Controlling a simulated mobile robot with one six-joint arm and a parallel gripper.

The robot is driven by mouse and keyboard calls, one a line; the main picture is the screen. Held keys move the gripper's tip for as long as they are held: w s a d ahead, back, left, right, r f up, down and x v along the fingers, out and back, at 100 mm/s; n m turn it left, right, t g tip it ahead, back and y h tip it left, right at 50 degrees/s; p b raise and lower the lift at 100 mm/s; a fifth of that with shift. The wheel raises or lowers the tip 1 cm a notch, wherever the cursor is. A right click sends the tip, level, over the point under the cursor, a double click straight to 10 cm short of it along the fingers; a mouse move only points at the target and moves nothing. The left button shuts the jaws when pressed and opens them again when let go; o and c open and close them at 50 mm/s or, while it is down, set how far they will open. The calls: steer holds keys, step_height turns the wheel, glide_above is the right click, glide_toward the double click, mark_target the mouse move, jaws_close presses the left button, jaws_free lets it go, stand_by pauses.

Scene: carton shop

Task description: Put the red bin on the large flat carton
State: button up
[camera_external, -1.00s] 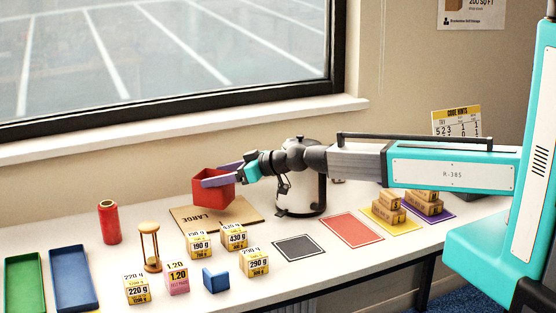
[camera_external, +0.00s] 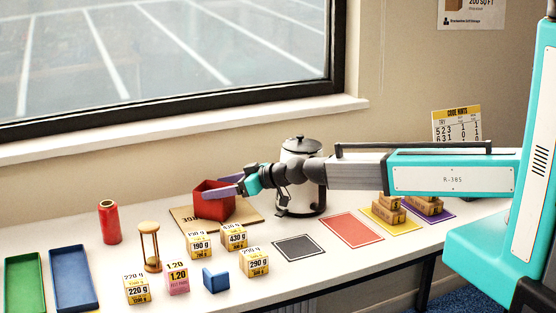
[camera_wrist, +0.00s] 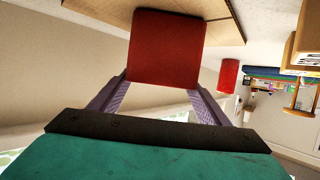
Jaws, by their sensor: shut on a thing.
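The red bin (camera_external: 213,203) is upright over the large flat carton (camera_external: 246,216) and covers part of its lettering. It looks to be resting on the carton or just above it; I cannot tell which. My gripper (camera_external: 228,190) is shut on the bin, with its purple fingers along the bin's sides. In the wrist view the red bin (camera_wrist: 167,48) sits between the fingertips of my gripper (camera_wrist: 160,85). The flat carton (camera_wrist: 225,22) shows behind the bin there.
A silver pot (camera_external: 302,175) stands right of the carton. A red cylinder (camera_external: 109,222) and an hourglass (camera_external: 150,246) stand to the left. Several small boxes with weight labels, such as one box (camera_external: 199,245), are in front. A grey mat (camera_external: 298,248) and a red mat (camera_external: 351,230) lie bare.

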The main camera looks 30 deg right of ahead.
steer(key=shift+f, duration=0.1)
steer(key=o, duration=1.6)
steer(key=shift+b+v, duration=1.75)
steer(key=shift+v, duration=4.3)
steer(key=shift+w+a, duration=0.1)
steer(key=shift+w, duration=0.05)
steer(key=shift+p+x, duration=1.05)
steer(key=shift+x, duration=2.4)
